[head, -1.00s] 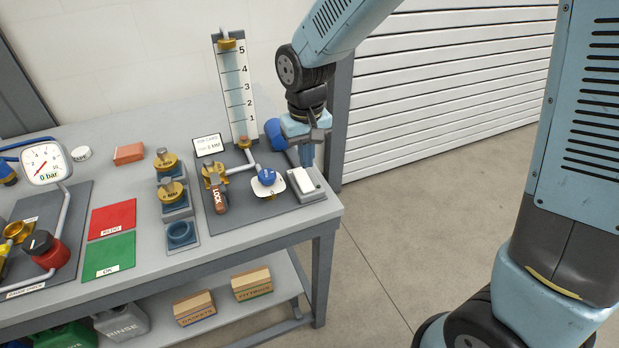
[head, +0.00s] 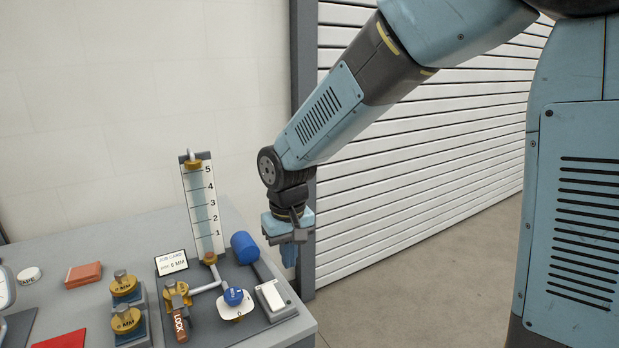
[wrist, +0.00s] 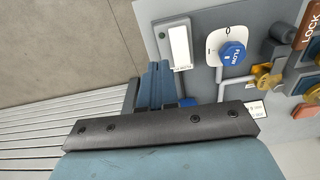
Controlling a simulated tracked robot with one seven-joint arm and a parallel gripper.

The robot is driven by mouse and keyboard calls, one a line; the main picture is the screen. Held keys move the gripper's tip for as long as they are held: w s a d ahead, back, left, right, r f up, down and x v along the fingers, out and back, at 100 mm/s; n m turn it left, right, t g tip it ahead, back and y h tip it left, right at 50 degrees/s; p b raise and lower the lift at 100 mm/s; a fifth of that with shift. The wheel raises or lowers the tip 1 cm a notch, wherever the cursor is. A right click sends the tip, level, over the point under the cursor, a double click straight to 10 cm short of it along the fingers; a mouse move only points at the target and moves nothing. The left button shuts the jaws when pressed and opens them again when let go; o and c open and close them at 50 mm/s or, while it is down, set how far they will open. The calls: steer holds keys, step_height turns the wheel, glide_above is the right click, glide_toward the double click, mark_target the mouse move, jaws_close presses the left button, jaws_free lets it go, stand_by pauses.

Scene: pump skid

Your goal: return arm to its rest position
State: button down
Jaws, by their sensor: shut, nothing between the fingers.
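My gripper (head: 289,255) hangs pointing down beyond the right back corner of the bench in the head view, above and behind the white rocker switch (head: 271,296). Its blue fingers are together with nothing between them. In the wrist view the fingers (wrist: 158,82) show closed beside the switch (wrist: 180,48) and the blue FLOW knob (wrist: 232,52). My arm is bent, reaching from the upper right down to the wrist.
A shutter (head: 420,130) stands behind; open floor (head: 400,270) lies right.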

steer(key=s+d+r+m+t, duration=0.1)
steer(key=d+r+m, duration=0.1)
steer(key=d+r, duration=0.55)
steer(key=s+d+r+m+t, duration=0.15)
steer(key=d+r, duration=0.25)
steer(key=d, duration=0.6)
steer(key=s+d+r+m+t, duration=0.2)
steer(key=s+d+r, duration=0.2)
steer(key=s+d, duration=0.5)
steer(key=shift+s+d+t, duration=0.15)
steer(key=shift+d+t, duration=0.2)
steer(key=shift+d, duration=0.85)
steer(key=shift+a, duration=0.1)
